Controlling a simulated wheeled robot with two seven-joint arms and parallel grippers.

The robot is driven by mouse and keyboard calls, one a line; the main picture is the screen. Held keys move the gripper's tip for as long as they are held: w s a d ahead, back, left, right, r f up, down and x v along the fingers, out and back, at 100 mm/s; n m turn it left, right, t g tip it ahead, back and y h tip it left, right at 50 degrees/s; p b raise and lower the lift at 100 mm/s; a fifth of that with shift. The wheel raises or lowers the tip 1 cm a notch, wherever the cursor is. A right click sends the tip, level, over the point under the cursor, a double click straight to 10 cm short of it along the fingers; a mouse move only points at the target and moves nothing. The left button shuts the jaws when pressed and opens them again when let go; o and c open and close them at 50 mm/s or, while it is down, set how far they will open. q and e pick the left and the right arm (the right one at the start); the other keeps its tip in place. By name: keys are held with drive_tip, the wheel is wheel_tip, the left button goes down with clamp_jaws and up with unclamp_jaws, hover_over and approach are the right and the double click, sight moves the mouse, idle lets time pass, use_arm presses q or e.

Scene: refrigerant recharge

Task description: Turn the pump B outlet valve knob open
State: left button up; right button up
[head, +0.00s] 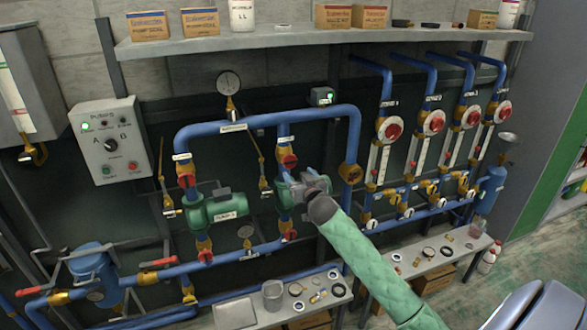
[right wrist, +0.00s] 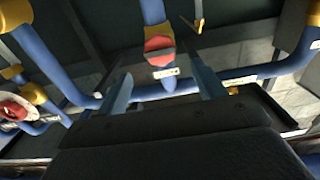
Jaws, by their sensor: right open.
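The pump B outlet valve knob (head: 288,160) is red on a yellow valve body, on the blue vertical pipe above the green pump B (head: 284,193). My right gripper (head: 297,181) is in front of pump B and hides much of it, just below the knob. In the right wrist view the red knob (right wrist: 158,44) shows between and beyond the two open fingers (right wrist: 161,72), with a pale label beside it. Nothing is between the fingers, and I see no contact with the knob. My left gripper is not in view.
Pump A (head: 217,208) with its own red knobs stands to the left. Blue pipes (head: 262,121) and a gauge (head: 229,82) run above. A yellow-handled lever (head: 263,183) hangs close left of pump B. A low bench (head: 255,311) with small parts lies below.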

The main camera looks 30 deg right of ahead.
sight(290, 162)
drive_tip(key=x, duration=0.4)
drive_tip(key=shift+w+b, duration=0.1)
drive_tip(key=shift+b, duration=0.3)
drive_tip(key=shift+x, duration=1.2)
drive_tip(key=shift+w+d+b, duration=0.2)
drive_tip(key=shift+w+b, duration=0.1)
drive_tip(key=shift+w, duration=0.3)
drive_tip(key=shift+c, duration=0.2)
drive_tip(key=c, duration=0.8)
drive_tip(key=shift+c, duration=0.6)
drive_tip(key=n+p, duration=0.1)
drive_tip(key=n, duration=0.1)
drive_tip(key=shift+r+n, duration=0.1)
drive_tip(key=shift+n, duration=0.3)
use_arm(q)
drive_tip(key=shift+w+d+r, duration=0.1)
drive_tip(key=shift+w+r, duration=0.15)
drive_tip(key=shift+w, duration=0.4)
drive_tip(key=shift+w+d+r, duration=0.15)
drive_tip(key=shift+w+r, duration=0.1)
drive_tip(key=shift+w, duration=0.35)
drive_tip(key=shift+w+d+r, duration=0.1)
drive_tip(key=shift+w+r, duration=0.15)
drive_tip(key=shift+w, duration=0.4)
use_arm(e)
drive_tip(key=shift+n, duration=0.9)
